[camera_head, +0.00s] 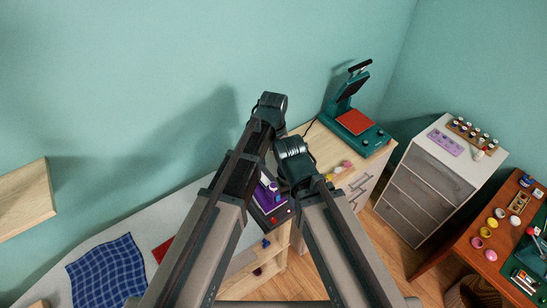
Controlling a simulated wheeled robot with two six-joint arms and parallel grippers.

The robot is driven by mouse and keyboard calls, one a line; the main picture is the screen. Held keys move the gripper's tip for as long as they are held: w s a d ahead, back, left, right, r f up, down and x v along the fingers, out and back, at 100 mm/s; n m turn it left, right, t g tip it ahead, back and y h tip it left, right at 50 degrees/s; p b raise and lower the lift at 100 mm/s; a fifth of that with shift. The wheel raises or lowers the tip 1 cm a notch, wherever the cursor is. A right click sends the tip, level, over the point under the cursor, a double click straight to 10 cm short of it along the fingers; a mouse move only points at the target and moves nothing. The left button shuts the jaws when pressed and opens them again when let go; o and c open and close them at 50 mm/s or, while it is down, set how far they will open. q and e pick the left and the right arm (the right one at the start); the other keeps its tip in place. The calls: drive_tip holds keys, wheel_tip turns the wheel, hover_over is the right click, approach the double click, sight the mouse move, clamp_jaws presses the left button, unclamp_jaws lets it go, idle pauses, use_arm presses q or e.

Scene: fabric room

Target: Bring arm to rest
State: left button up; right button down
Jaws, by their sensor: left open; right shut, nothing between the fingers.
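Both of my arms reach up through the middle of the picture, close beside each other. My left gripper (270,104) is the higher one, in front of the teal wall, and it is open. My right gripper (292,150) is lower and slightly to the right, shut and empty. I see both mostly from behind, so their fingertips are hidden. Neither holds anything that shows.
A teal heat press (342,111) with a red plate stands on a wooden cabinet (313,140). A purple item (265,195) sits behind my arms. A blue plaid cloth (107,273) lies at lower left. A drawer unit (425,190) and a wooden table (465,240) stand right.

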idle(0.4)
use_arm(q)
drive_tip(key=s+a+n, duration=0.5)
drive_tip(key=a+n, duration=0.3)
drive_tip(key=n, duration=0.9)
drive_tip(key=s+a+n, duration=0.6)
drive_tip(key=a+n, duration=0.3)
drive_tip(key=n, duration=0.8)
drive_tip(key=s+d+f+m+b, duration=0.1)
drive_tip(key=s+d+f+b, duration=0.2)
drive_tip(key=f+b, duration=0.6)
drive_tip(key=s+d+f+m+y+b, duration=0.1)
drive_tip(key=s+d+f+b, duration=0.1)
drive_tip(key=d+f+b, duration=0.6)
drive_tip(key=shift+s+f+m+b, duration=0.4)
